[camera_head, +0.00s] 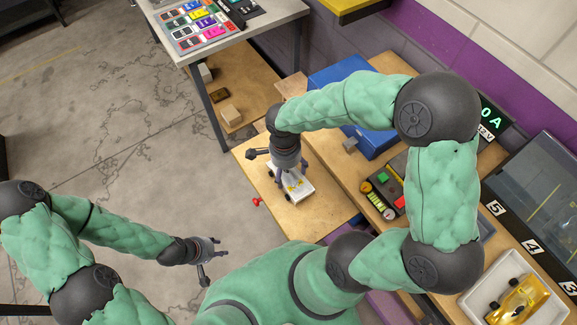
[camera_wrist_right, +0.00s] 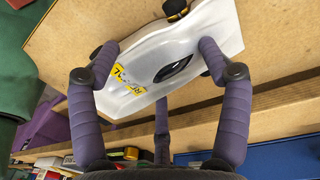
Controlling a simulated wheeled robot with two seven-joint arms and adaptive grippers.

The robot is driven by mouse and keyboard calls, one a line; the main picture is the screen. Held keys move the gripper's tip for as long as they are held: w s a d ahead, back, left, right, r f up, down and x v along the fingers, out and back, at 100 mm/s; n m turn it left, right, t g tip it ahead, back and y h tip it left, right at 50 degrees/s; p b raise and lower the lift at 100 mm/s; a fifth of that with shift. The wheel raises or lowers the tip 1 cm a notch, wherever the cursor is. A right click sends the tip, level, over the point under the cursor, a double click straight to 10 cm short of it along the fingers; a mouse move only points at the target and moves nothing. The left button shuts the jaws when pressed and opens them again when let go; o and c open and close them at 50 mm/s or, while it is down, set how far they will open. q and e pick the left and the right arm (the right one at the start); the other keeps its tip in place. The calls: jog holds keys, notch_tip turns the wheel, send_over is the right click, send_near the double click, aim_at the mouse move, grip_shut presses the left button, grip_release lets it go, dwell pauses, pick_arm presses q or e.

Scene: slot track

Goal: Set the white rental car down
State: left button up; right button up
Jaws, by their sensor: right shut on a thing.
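The white rental car (camera_head: 296,186) is at the wooden side board (camera_head: 270,205) in the head view, below my right gripper (camera_head: 284,172). In the right wrist view the white car (camera_wrist_right: 165,55) has yellow and black lettering, a dark oval cockpit and dark wheels. My right gripper's purple fingers (camera_wrist_right: 160,65) are shut on the car's sides. The car is over or on the wood (camera_wrist_right: 90,25); I cannot tell whether it touches. My left gripper (camera_head: 212,250) is over the floor, away from the car, with its fingers apart and nothing between them.
A red knob (camera_head: 257,202) sits at the board's left edge. A yellow car (camera_head: 518,300) lies in a white tray (camera_head: 553,308).

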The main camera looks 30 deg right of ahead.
jog(key=shift+s+a+r, duration=0.15)
jog(key=shift+a, duration=0.15)
jog(key=shift+d+f, duration=0.1)
jog(key=shift+f, duration=0.25)
jog(key=o, duration=1.2)
jog(key=shift+o, duration=0.2)
jog(key=shift+r, duration=0.1)
